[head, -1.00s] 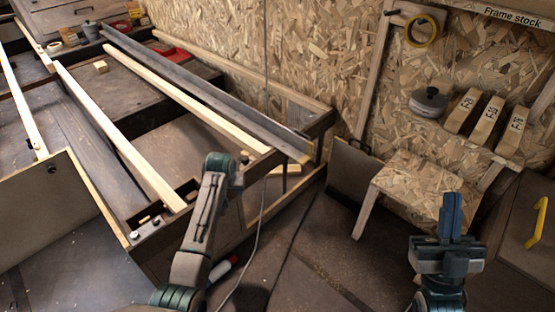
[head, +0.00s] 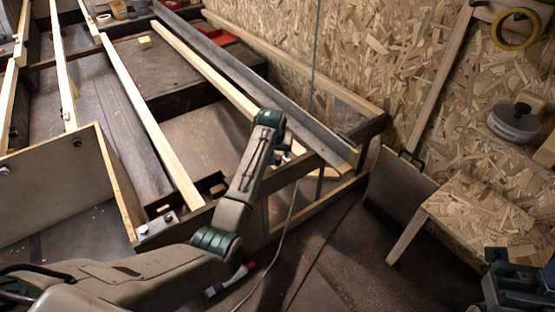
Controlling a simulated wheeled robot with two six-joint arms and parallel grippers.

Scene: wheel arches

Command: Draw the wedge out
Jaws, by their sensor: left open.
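My left arm comes in from the lower left. Its wrist is over the front end of the bench frame, and the left gripper (head: 286,148) is open just past it, largely hidden behind the wrist. A pale wooden piece (head: 326,173), possibly the wedge, lies low under the end of the grey rail (head: 270,88), beyond the gripper. I cannot tell whether the gripper touches it. A small pale block (head: 144,42) sits on the dark bench board farther back. My right gripper (head: 498,257) shows only partly at the lower right edge, away from the bench.
Pale wooden strips (head: 150,125) run along the bench frame. A chipboard stool (head: 490,205) stands right, beside a leaning dark panel (head: 398,185). The floor between bench and stool is clear.

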